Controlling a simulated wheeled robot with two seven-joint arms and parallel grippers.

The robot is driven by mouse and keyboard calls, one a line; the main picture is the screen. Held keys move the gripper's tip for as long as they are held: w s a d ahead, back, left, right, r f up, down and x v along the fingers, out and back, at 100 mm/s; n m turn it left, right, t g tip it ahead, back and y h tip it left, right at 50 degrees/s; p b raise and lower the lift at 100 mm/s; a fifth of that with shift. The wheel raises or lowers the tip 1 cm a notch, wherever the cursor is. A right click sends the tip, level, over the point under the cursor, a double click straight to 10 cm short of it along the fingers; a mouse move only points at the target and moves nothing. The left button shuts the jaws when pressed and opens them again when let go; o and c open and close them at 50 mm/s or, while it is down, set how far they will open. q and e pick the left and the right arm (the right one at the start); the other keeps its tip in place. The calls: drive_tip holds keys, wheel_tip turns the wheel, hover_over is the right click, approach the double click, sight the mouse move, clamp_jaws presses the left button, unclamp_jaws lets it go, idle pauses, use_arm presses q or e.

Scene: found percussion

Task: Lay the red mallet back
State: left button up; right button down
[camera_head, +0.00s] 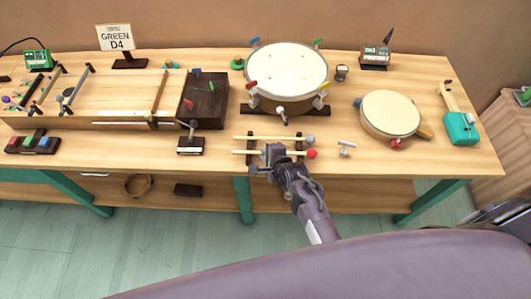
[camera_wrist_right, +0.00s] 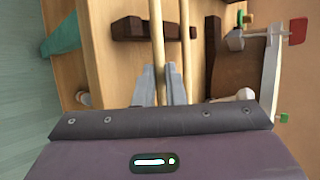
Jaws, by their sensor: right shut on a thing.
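The red mallet, a pale wooden stick with a red ball head (camera_head: 311,154), lies across the front of the table. My right gripper (camera_head: 270,154) is shut on its stick, left of the head. In the right wrist view the stick (camera_wrist_right: 156,40) runs between the fingertips (camera_wrist_right: 160,85), and the head is hidden. A dark wooden rest with two bars (camera_head: 250,157) is under the stick; I cannot tell whether the stick touches it. A grey-headed mallet (camera_head: 310,139) lies parallel just behind, apart from the red one. My left gripper is not in view.
A large drum (camera_head: 287,68) on a dark stand is behind the mallets. A small T-shaped piece (camera_head: 346,149) is right of the heads, and a frame drum (camera_head: 390,114) is farther right. A small dark box (camera_head: 190,146) is on the left. The table's front edge is close.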

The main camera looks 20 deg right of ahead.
drive_tip(key=shift+a+f, duration=0.15)
drive_tip(key=shift+f, duration=0.1)
idle(0.6)
drive_tip(key=c, duration=1.4)
unclamp_jaws()
drive_tip(key=shift+w, duration=0.1)
drive_tip(key=shift+c, duration=0.2)
